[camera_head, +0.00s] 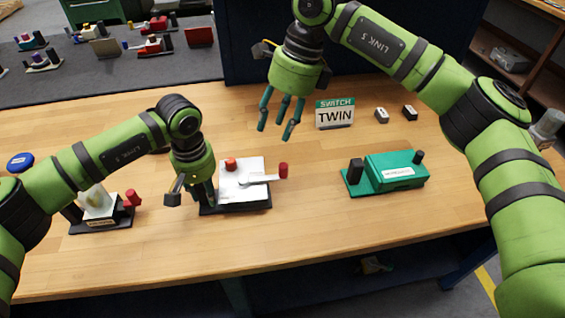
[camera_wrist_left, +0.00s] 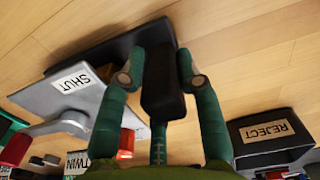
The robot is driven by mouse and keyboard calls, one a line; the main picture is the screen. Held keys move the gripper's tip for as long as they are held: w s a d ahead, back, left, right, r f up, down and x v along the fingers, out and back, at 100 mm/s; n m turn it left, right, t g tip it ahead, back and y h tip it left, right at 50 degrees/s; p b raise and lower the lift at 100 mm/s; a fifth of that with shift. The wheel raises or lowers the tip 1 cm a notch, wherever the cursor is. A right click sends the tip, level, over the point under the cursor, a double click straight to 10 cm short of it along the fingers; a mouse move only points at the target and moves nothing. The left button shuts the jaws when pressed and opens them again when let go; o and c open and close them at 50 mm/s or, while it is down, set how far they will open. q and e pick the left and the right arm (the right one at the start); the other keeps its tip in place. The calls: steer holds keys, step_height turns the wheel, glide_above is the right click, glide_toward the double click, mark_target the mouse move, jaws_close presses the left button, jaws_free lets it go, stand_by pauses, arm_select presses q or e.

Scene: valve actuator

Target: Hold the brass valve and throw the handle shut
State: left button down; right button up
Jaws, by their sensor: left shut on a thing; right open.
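A pale, silver-white valve unit (camera_head: 238,188) on a black base stands near the table's front middle; I see no clear brass colour on it. Its grey handle (camera_head: 257,180) ends in a red knob (camera_head: 283,170) and points right. An orange-red part (camera_head: 231,163) sits at the unit's back. My left gripper (camera_head: 205,195) is at its left end. In the left wrist view, its fingers close around a black upright block (camera_wrist_left: 162,85) on the base, beside a plate labelled SHUT (camera_wrist_left: 76,81). My right gripper (camera_head: 277,122) is open and empty, above the table behind the unit.
A smaller unit (camera_head: 98,208) with a red part stands left; a REJECT label (camera_wrist_left: 266,131) shows in the wrist view. A teal unit (camera_head: 395,172) stands right. A TWIN sign (camera_head: 335,114), two small blocks and a blue disc (camera_head: 20,162) are also there. The table between the units is clear.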

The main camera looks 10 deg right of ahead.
mark_target(282, 164)
steer(key=f+h, duration=0.1)
steer(key=f, duration=0.2)
steer(key=s+f+n+h, duration=0.1)
steer(key=f, duration=0.3)
steer(key=f+n+h, duration=0.1)
steer(key=f, duration=0.3)
steer(key=shift+s+d+t+h, duration=0.25)
steer(key=shift+d+t+h, duration=0.05)
steer(key=shift+d, duration=0.05)
jaws_close()
jaws_free()
